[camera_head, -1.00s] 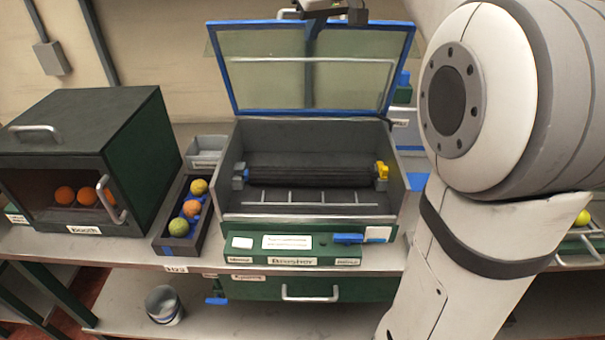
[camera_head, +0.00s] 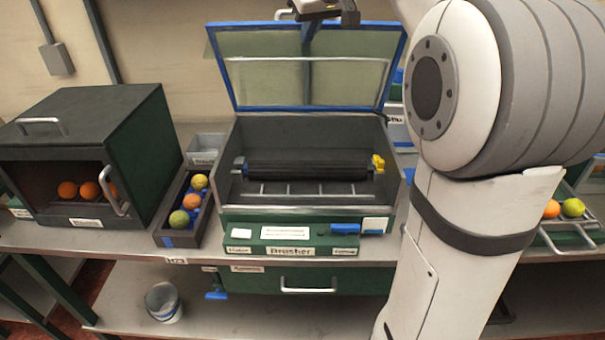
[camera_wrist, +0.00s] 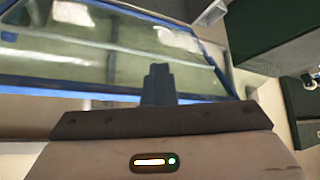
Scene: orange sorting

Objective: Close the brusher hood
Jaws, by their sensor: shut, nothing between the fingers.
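The brusher (camera_head: 222,212) stands mid-bench in the head view, with a dark roller (camera_head: 308,169) inside its open box. Its hood (camera_head: 262,78), a clear panel in a blue frame, is raised and leans back at the rear edge. The hood fills much of the wrist view (camera_wrist: 110,52), its blue lower edge crossing near my fingers. My gripper (camera_wrist: 157,72) is shut and empty, with its dark fingertips in front of the panel in that picture. In the head view, my wrist is at the hood's top edge. I cannot tell whether the fingers touch the hood.
A dark green booth (camera_head: 115,115) with oranges inside stands left. A narrow tray (camera_head: 167,238) of fruit lies between booth and brusher. Another tray (camera_head: 570,240) with fruit is at right, partly behind my arm. A bucket (camera_head: 163,302) sits on the lower shelf.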

